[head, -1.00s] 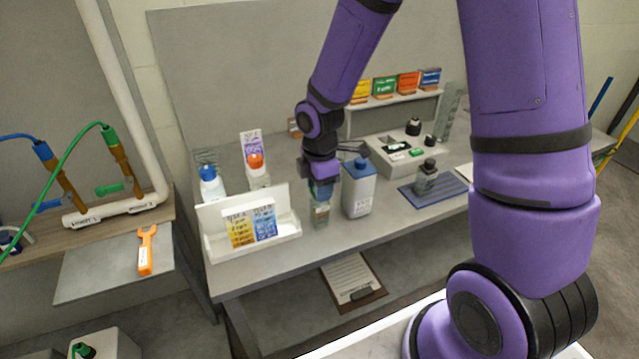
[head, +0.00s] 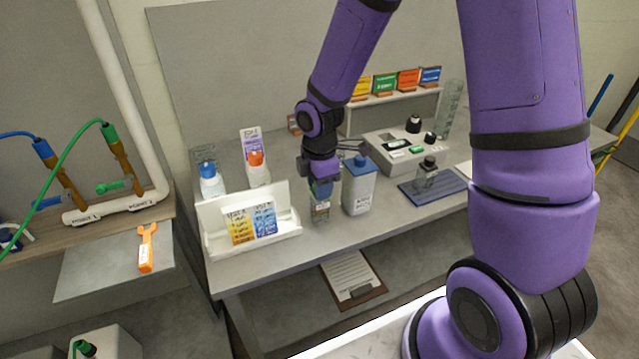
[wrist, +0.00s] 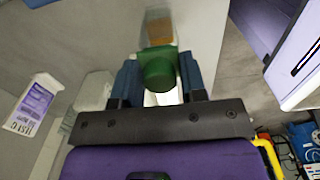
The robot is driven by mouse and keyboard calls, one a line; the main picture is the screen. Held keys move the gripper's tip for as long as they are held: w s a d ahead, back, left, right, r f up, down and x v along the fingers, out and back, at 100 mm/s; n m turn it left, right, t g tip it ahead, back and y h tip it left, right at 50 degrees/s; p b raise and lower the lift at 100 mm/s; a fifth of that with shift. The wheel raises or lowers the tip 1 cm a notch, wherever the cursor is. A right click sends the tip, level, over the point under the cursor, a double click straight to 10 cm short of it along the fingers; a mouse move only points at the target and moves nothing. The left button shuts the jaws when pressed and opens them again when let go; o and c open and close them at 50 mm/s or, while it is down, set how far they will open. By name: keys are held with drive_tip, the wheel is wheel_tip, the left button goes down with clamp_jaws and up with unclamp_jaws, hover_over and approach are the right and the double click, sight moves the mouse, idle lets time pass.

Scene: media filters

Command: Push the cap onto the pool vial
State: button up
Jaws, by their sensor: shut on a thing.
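My gripper (head: 322,188) points down over the front part of the bench. In the wrist view its two blue fingers (wrist: 160,80) are shut on a green cap (wrist: 158,70). The clear pool vial (head: 320,212), with a tan label, stands upright on the bench directly below the gripper. Part of the vial and its tan label (wrist: 159,30) show beyond the cap in the wrist view. The cap is at or very near the vial's mouth. The fingers hide the join, so I cannot tell how far the cap is seated.
A white bottle with a blue cap (head: 359,188) stands close right of the gripper. A white tray with colour cards (head: 283,234) is close left. Further right are a grey meter (head: 400,155) and a black-capped vial (head: 427,175) on a blue mat (head: 452,186).

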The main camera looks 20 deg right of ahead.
drive_tip(key=shift+f, duration=0.8)
drive_tip(key=o, duration=1)
drive_tip(key=shift+r, duration=0.15)
drive_tip(key=shift+r, duration=2.85)
